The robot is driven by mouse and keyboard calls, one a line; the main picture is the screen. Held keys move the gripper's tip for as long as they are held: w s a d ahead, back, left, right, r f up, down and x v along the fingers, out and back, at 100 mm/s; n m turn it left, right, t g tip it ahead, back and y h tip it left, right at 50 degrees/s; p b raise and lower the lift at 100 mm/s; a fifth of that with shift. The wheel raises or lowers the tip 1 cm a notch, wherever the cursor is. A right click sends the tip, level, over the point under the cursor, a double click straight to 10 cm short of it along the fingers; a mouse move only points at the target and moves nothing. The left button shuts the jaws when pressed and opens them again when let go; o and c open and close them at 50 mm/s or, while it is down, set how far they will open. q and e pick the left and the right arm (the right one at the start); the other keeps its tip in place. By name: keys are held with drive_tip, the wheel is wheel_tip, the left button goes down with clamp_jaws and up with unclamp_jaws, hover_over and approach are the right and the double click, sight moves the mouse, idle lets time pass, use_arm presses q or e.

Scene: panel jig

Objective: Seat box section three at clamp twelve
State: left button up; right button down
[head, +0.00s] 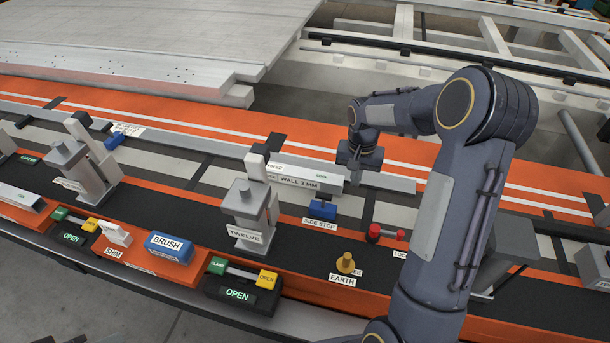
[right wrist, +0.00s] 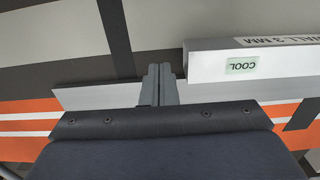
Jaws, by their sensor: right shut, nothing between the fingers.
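A short light-grey box section (head: 312,197) labelled "WALL 3 MM" lies behind and right of clamp twelve (head: 242,212); I cannot read a section number on it. Clamp twelve is a grey block with a "TWELVE" plate and an upright lever; it hides part of the section's left end. The section (right wrist: 215,68) also shows in the right wrist view, with a green "COOL" tag. My right gripper (head: 356,177) is shut and empty, by the section's right end in the head view. Its fingertips (right wrist: 160,72) show a small gap to the section. My left gripper is not in view.
A blue side stop (head: 321,210) and a brass earth stud (head: 345,263) stand right of the clamp. A red locator (head: 374,233) is near my right arm. A clamp switch (head: 240,285) reading "OPEN" and a blue brush (head: 170,247) sit in front. A long grey rail (head: 395,184) runs behind.

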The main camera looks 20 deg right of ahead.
wheel_tip(320, 180, up, 6)
drive_tip(key=p, duration=0.4)
drive_tip(key=shift+r, duration=0.1)
idle(0.5)
drive_tip(key=s+a+r+n+t+y, duration=0.2)
drive_tip(key=s+a+r+n+t, duration=0.1)
drive_tip(key=s+a+r, duration=0.8)
drive_tip(key=s+a+n+t+y, duration=0.1)
drive_tip(key=s+a, duration=0.4)
drive_tip(key=s, duration=0.7)
drive_tip(key=shift+s+a+n+t+y, duration=0.35)
drive_tip(key=shift+n+t, duration=0.45)
drive_tip(key=shift+n, duration=0.4)
drive_tip(key=shift+w+r, duration=0.1)
